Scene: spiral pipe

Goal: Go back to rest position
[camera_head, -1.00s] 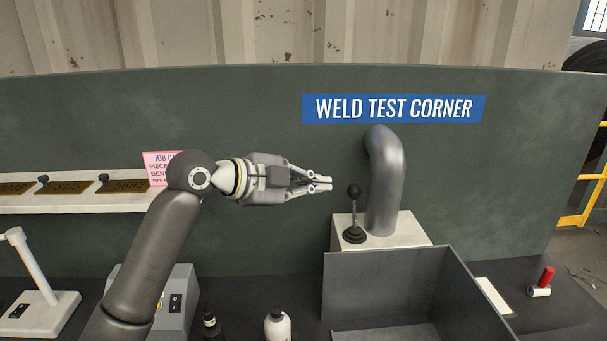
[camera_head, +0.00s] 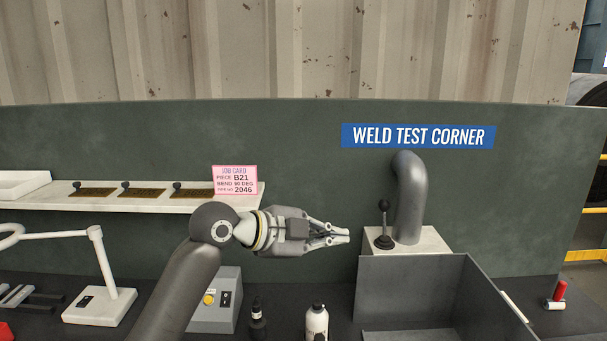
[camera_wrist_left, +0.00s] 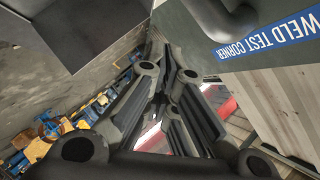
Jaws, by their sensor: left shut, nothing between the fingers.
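My left gripper (camera_head: 343,236) is shut and empty. It points right in the head view, in front of the green back panel and to the left of the black-knobbed lever (camera_head: 384,225). A gap separates its fingertips from the lever. In the left wrist view its closed fingers (camera_wrist_left: 160,100) fill the middle, with nothing visible between them. A grey bent pipe (camera_head: 411,195) stands on the pale block (camera_head: 432,241) beside the lever. My right gripper is not in view.
A grey open box (camera_head: 415,290) stands below the pipe. A white bottle (camera_head: 317,322), a dark bottle (camera_head: 257,320), a grey switch box (camera_head: 215,300) and a white lamp (camera_head: 102,300) stand on the dark bench. A shelf (camera_head: 130,203) with a pink job card (camera_head: 234,180) is at left.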

